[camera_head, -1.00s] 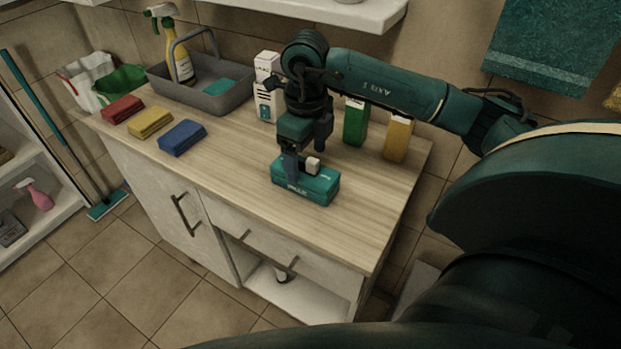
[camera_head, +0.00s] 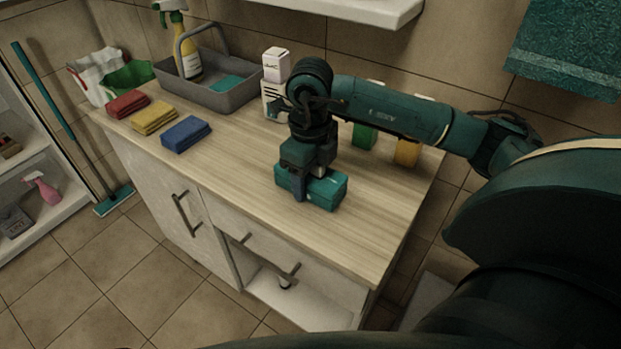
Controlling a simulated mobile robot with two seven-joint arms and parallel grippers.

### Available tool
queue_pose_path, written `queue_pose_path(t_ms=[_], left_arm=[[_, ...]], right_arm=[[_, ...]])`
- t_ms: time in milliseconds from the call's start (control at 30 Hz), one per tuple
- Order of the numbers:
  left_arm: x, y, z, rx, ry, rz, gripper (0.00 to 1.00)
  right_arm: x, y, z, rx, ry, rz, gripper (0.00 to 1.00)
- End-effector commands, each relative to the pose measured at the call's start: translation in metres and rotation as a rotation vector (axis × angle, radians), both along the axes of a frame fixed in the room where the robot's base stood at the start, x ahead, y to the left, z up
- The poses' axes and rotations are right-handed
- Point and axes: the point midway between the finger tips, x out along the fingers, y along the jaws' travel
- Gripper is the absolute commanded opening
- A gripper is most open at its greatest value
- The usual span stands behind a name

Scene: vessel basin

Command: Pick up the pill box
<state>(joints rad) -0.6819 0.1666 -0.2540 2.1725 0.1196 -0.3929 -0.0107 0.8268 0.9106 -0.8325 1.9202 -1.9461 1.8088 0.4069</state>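The pill box, a teal box (camera_head: 329,191), lies on the wooden counter top near its front edge, right of the blue cloth. My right gripper (camera_head: 306,187) points down over it. One dark finger reaches down the near side of the box, against or very close to it. The other finger is mostly hidden behind the gripper body and box, so I cannot tell whether the fingers press on it. The box appears to rest on the counter. My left gripper is not in view.
Red (camera_head: 128,103), yellow (camera_head: 154,118) and blue (camera_head: 186,134) folded cloths lie left on the counter (camera_head: 238,187). A grey caddy (camera_head: 217,95) stands behind them. White, green (camera_head: 364,136) and orange (camera_head: 406,152) boxes stand at the back. The counter's front right is clear.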

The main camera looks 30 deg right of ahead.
Motion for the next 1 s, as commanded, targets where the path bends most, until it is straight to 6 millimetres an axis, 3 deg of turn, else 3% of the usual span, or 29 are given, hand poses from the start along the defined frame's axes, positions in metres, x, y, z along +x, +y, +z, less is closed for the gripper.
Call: queue_pose_path(t_ms=[333,600,767,1000], left_arm=[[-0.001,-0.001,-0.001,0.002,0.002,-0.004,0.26],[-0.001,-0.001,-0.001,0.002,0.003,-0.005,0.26],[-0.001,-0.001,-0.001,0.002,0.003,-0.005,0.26],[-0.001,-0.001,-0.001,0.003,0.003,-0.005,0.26]], right_arm=[[0.0,0.0,0.0,0.0,0.0,0.0,0.28],[0.001,0.0,0.004,0.001,-0.002,-0.001,0.28],[0.001,0.0,0.028,0.0,-0.006,0.001,0.28],[0.001,0.0,0.076,0.0,-0.006,0.001,0.28]])
